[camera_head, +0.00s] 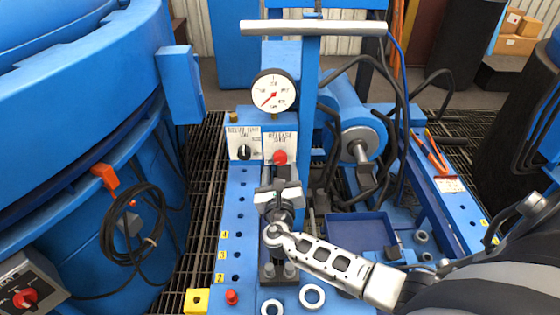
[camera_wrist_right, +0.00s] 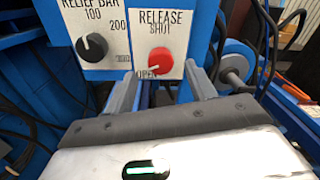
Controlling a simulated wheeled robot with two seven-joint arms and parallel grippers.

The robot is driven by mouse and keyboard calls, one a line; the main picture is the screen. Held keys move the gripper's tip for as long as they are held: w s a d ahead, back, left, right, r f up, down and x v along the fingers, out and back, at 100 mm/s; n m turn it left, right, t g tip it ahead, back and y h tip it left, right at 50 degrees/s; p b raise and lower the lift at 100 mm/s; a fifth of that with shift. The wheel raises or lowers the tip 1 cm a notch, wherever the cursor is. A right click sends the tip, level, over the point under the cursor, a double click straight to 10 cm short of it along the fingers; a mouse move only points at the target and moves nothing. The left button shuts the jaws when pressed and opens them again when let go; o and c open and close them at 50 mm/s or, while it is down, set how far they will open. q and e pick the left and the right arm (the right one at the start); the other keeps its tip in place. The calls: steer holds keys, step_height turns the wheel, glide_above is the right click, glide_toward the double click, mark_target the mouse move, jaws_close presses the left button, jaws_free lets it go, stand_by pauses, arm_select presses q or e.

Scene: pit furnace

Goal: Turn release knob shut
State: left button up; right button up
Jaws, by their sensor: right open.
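The red release knob (camera_head: 280,157) sits on a white label plate on the blue press. In the right wrist view the knob (camera_wrist_right: 159,60) is below the words RELEASE and SHUT, and its pale mark points down-left toward OPEN. My right gripper (camera_head: 278,184) is in front of and below the knob. In the right wrist view its two fingers (camera_wrist_right: 163,85) are spread apart, with the knob just beyond and between them. Nothing is between the fingers, and they look clear of the knob. My left gripper is not in view.
A black relief knob (camera_wrist_right: 93,47) is left of the release knob, close to the left finger. A pressure gauge (camera_head: 273,91) stands above the plate, and a grey T-bar (camera_head: 314,28) crosses higher up. A blue cylinder and black hoses are to the right.

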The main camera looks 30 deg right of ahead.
mark_target(280, 161)
steer(key=x, duration=0.4)
steer(key=shift+w+d, duration=0.25)
steer(key=shift+w, duration=0.1)
steer(key=c, duration=1)
